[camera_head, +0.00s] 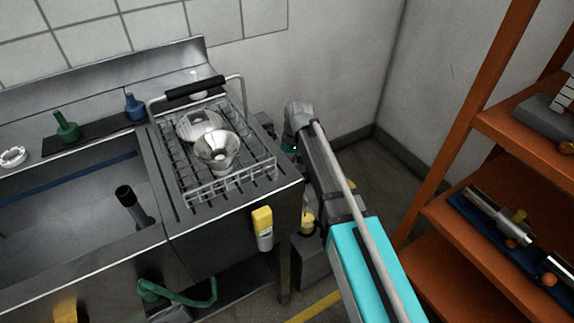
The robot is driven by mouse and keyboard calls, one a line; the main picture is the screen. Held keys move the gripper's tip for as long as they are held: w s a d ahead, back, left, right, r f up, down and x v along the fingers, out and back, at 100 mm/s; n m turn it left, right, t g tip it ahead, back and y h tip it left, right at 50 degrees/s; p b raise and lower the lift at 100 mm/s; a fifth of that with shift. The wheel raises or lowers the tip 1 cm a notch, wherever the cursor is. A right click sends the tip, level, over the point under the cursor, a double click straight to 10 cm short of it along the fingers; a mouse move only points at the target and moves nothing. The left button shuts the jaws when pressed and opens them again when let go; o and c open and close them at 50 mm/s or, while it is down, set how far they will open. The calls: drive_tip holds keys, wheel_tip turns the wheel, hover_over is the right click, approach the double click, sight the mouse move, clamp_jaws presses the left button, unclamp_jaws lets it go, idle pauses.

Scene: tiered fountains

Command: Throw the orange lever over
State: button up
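I cannot make out a clear orange lever. A small orange ball (548,279) shows by the metal pipe fitting on the right rack, and another orange-brown knob (566,147) sits higher up at the right edge. A yellow-orange piece (65,312) is cut by the bottom edge at the left. A yellow-topped handle (262,220) with a pale lower part is on the front of the steel counter. My arm reaches up from the bottom, right of the counter, to a grey joint. My gripper cannot be seen; the arm hides what lies beyond.
A steel sink counter (210,240) carries a wire rack (232,180) with metal bowls. A green bent pipe (185,298) is below. The orange shelf rack (490,115) bounds the right. Walls close off the back corner. Some floor (375,175) is bare between arm and rack.

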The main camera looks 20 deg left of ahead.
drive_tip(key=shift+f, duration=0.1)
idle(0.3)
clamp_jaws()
